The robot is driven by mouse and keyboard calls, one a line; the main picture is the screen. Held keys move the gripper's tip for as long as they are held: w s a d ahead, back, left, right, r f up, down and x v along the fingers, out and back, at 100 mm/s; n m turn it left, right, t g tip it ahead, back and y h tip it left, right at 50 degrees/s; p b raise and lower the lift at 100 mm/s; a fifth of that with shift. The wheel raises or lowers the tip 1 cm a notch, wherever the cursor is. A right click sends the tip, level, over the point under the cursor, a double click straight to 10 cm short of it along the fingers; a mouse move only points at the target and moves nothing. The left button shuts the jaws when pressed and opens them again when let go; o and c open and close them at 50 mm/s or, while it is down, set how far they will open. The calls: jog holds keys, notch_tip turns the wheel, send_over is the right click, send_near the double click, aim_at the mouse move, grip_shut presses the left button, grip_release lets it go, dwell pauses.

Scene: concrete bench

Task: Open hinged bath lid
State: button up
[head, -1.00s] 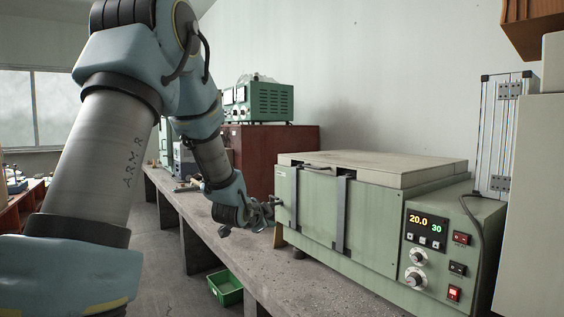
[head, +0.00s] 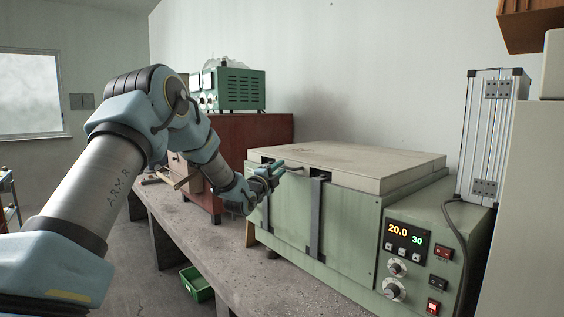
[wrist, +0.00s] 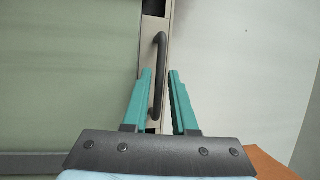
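The bath is a pale green box (head: 345,225) on the bench, with two dark vertical straps on its front. Its flat beige lid (head: 360,163) lies shut on top. A dark bar handle (head: 295,168) is on the lid's front edge; in the wrist view the handle (wrist: 159,50) runs upright in the picture. My gripper (head: 277,170) is at the left part of the bath front, by the handle. In the wrist view its two teal fingers (wrist: 161,76) are apart, one on either side of the handle's lower part. Contact with the handle cannot be told.
A control panel (head: 407,242) with display, knobs and switches is at the bath's right. A metal-framed unit (head: 492,130) stands behind it. A red-brown cabinet (head: 250,150) bears a green instrument (head: 238,88). A green bin (head: 196,284) is below the concrete bench (head: 205,240).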

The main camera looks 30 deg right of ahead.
jog(key=shift+p+x, duration=0.3)
jog(key=shift+x, duration=0.8)
grip_shut()
dwell(0.7)
